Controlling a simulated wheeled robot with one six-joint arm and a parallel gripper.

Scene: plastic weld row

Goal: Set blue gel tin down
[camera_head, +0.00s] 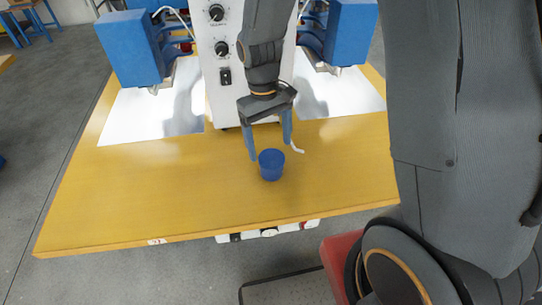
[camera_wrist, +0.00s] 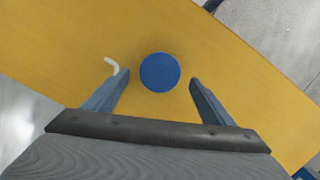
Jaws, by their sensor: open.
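The blue gel tin (camera_head: 271,165) is a small round blue tin standing upright on the yellow table, near the middle of its front half. In the wrist view its round blue top (camera_wrist: 160,72) shows just beyond and between the fingertips. My gripper (camera_head: 270,154) is open, with one blue finger to each side and a gap to the tin on both sides in the wrist view (camera_wrist: 154,84). How high the fingertips are above the table is hard to tell.
A small white hook-shaped piece (camera_head: 297,149) lies close to the tin. Behind stands a white control box with knobs (camera_head: 222,75), between blue machine heads (camera_head: 130,48) over white plates (camera_head: 140,112). The yellow table (camera_head: 120,200) is clear at the left and right.

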